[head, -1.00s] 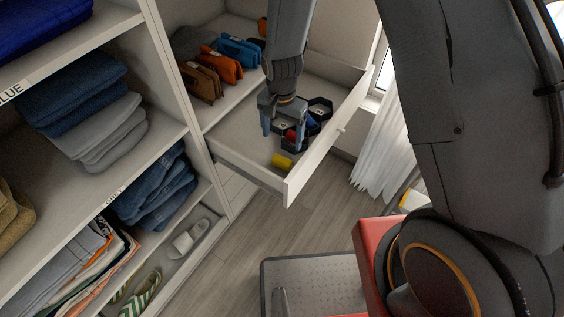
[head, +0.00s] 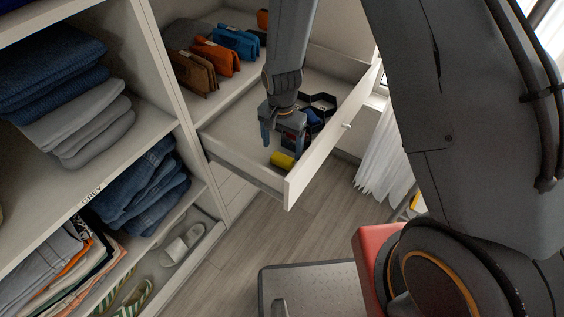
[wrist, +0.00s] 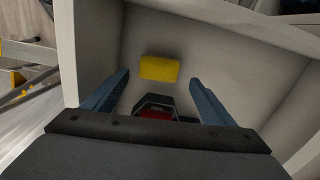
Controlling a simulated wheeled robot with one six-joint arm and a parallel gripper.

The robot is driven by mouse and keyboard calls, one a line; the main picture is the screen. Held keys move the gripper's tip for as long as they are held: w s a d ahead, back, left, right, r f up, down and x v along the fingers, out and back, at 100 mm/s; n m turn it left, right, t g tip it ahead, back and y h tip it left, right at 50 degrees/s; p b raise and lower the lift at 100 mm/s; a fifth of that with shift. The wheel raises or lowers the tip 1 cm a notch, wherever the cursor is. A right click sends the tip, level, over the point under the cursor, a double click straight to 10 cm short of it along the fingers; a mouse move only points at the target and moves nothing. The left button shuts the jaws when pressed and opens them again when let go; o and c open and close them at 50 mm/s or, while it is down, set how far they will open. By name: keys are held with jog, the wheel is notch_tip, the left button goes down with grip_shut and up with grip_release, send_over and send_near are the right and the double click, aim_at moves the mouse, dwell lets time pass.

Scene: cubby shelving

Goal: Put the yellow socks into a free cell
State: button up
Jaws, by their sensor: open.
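The yellow socks (head: 282,160) are a small roll lying on the floor of the open drawer (head: 235,134), near its front corner. In the wrist view the yellow socks (wrist: 160,68) lie ahead of and between my two fingers. Dark hexagonal cells (head: 322,103) stand in the drawer behind my gripper. One holds something blue, and a cell (wrist: 155,108) between my fingers in the wrist view holds something red. My gripper (head: 283,142) is open and empty, pointing down inside the drawer just above the socks. My gripper hides part of the cells.
The drawer's front panel (head: 330,140) and side walls rise around my gripper. Several coloured pouches (head: 214,55) stand on the shelf behind the drawer. Shelves with folded jeans (head: 150,190) and sandals are at left. Drawer floor left of my gripper is bare.

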aim_at(283, 155)
jog(key=shift+d+f+p, duration=0.2)
jog(key=shift+f+p, duration=0.35)
jog(key=shift+f, duration=2.55)
jog(key=c, duration=1.1)
